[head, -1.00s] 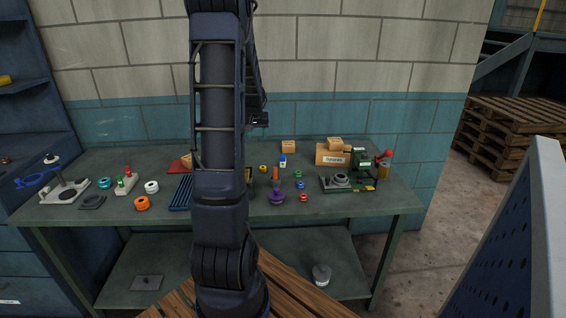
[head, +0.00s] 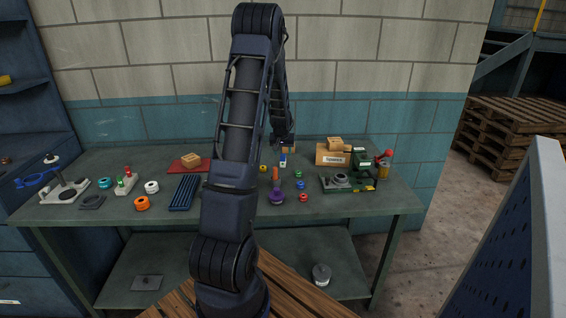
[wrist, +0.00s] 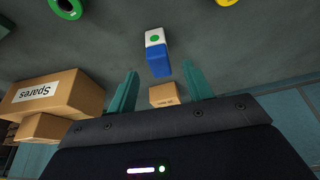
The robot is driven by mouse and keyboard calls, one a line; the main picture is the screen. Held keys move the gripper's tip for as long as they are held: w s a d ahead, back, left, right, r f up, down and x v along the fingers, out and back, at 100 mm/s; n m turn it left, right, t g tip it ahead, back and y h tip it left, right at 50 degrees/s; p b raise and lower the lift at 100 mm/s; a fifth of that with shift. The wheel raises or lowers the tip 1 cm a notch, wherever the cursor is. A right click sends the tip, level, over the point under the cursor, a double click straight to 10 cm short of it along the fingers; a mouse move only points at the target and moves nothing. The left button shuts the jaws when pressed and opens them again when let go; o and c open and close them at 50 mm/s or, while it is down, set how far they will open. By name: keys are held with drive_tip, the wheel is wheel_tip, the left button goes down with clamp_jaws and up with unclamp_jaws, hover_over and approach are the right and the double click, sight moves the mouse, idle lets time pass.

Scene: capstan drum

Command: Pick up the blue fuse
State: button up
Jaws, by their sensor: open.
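The blue fuse (head: 283,161) is a small block with a blue body and a white end, near the back of the bench. In the wrist view the fuse (wrist: 158,58) shows a green dot on its white end. My gripper (head: 284,142) is above and behind the fuse in the head view, its fingers too small to make out there. In the wrist view my gripper (wrist: 160,70) has its two teal fingers spread apart. The fuse appears in line with the gap, just past the fingertips. Nothing is held.
A cardboard Spares box (head: 333,155) stands to the right of the fuse, with a smaller box (head: 334,142) on it. Another small box (wrist: 164,95) shows between the fingers. An orange piece (head: 275,173), a purple knob (head: 277,196) and coloured rings stand nearer the front.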

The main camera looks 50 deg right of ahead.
sight(283, 156)
drive_tip(key=shift+x, duration=2.7)
drive_tip(key=shift+a, duration=0.1)
drive_tip(key=c, duration=1.1)
